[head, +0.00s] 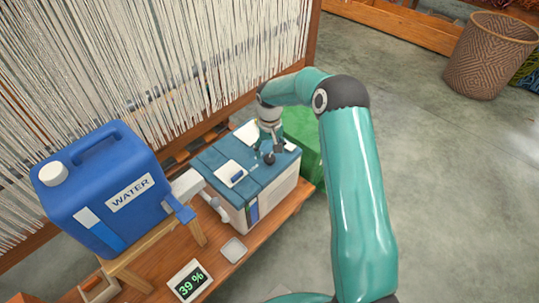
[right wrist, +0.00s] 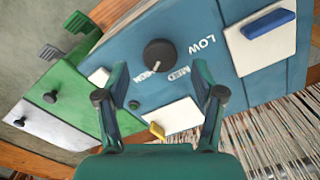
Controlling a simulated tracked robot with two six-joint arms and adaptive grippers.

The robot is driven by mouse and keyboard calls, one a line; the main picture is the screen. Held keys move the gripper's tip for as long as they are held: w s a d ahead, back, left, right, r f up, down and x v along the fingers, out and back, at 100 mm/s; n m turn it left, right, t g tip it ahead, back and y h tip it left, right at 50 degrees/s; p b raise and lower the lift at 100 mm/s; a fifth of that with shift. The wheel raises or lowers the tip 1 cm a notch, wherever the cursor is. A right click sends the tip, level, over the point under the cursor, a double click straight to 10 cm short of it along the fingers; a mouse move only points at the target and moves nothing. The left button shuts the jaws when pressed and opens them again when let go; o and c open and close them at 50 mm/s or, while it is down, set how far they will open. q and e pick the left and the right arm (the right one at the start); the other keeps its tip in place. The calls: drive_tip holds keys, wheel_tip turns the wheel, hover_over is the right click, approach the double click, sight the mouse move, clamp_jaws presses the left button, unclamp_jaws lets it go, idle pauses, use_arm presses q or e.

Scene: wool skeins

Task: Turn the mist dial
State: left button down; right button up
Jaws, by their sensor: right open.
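The mist dial (right wrist: 160,54) is a round black knob on the blue top of a white box (head: 232,172). In the right wrist view, LOW (right wrist: 201,44) and MED (right wrist: 178,74) are printed beside it, and a third label is partly hidden at its edge. I cannot tell which label the dial points at. My right gripper (right wrist: 161,78) is open and empty, its fingers pointing toward the panel with the dial between and just beyond the fingertips. It also shows over the box's far right part in the head view (head: 268,150). My left gripper is not in view.
White plates with a blue lever (right wrist: 268,22) and a yellow lever (right wrist: 157,130) flank the dial. A green box (head: 305,132) stands beside. A blue water canister (head: 95,185) and a 39 % display (head: 190,284) are left on the wooden bench. A loom (head: 170,60) rises behind.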

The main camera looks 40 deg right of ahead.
sight(270, 158)
wheel_tip(270, 158, up, 9)
idle(0.3)
drive_tip(key=shift+s+f, duration=0.1)
drive_tip(key=shift+f, duration=0.05)
idle(0.3)
